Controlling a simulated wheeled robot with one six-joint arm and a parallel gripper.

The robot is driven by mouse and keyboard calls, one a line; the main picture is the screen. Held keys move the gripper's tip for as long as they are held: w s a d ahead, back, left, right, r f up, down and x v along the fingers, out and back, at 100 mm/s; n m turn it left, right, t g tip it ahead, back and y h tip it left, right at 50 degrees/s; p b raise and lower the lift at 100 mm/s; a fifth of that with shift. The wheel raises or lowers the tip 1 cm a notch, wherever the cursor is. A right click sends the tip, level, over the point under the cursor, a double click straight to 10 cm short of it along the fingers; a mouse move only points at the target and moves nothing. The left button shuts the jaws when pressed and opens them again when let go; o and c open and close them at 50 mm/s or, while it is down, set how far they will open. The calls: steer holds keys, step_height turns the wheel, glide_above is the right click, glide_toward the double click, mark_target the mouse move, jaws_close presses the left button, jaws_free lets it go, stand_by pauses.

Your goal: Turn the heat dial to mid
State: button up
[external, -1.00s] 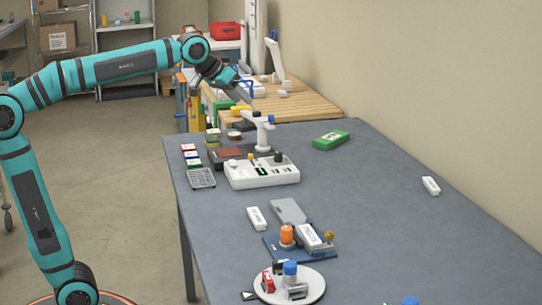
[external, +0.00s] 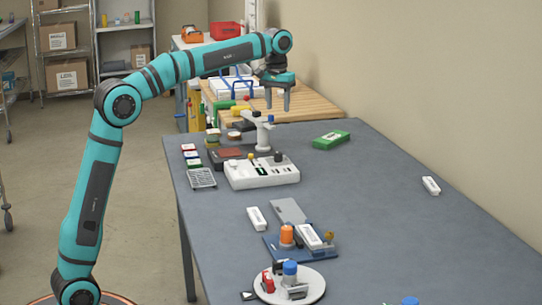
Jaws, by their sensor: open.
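A white control box (external: 262,177) stands on the grey table, with a dark knob (external: 278,157) at its right rear and a small yellow knob (external: 251,157) further left. A small dark panel is on its top. I cannot tell for sure which knob is the heat dial, nor read any setting. My gripper (external: 278,108) points down with its two fingers apart. It is empty and appears above and behind the box, clear of it.
A white post with an arm (external: 262,132) rises behind the box. A dark unit with a reddish pad (external: 230,154) sits beside it. The table's right side is mostly clear.

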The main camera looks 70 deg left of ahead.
glide_toward(278, 153)
steer(key=f, duration=0.9)
steer(key=shift+w+a+f, duration=0.15)
steer(key=shift+w+f, duration=0.1)
steer(key=shift+f, duration=0.1)
steer(key=shift+c, duration=0.4)
steer(key=c, duration=0.9)
